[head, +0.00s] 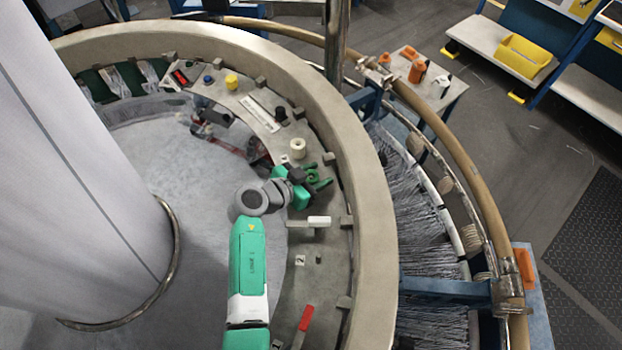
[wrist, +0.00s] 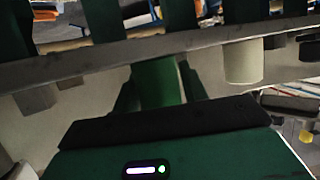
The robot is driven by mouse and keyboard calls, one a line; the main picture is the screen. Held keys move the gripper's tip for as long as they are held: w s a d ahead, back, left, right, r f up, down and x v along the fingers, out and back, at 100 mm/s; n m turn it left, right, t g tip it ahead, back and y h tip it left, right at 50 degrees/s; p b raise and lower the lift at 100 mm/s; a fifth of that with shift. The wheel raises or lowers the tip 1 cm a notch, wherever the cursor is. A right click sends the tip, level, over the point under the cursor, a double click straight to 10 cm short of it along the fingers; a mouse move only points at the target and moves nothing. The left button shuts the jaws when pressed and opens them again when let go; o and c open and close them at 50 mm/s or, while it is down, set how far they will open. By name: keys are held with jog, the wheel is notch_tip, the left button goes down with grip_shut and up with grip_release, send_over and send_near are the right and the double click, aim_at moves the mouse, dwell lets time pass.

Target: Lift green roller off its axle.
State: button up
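The green roller (wrist: 158,84) shows in the wrist view as a green cylinder at the middle, just beyond the gripper's dark body. Dark finger shapes stand close on both sides of it. I cannot tell whether they press on it. In the head view, my gripper (head: 312,182) is at the inner side of the ring-shaped ledge, with green parts at its tip. The roller is hard to tell from the fingers there. Its axle is hidden in both views.
A white roller (head: 298,147) stands on the ledge beside my gripper, and it also shows in the wrist view (wrist: 243,62). A white-ended peg (head: 319,221) and a red-handled tool (head: 305,318) are nearer. The raised ring wall (head: 372,210) borders the right side.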

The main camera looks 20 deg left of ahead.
aim_at(316, 172)
jog(key=c, duration=0.7)
jog(key=shift+r, duration=0.15)
jog(key=shift+r, duration=0.45)
jog(key=shift+r+p, duration=1.6)
jog(key=shift+r, duration=1)
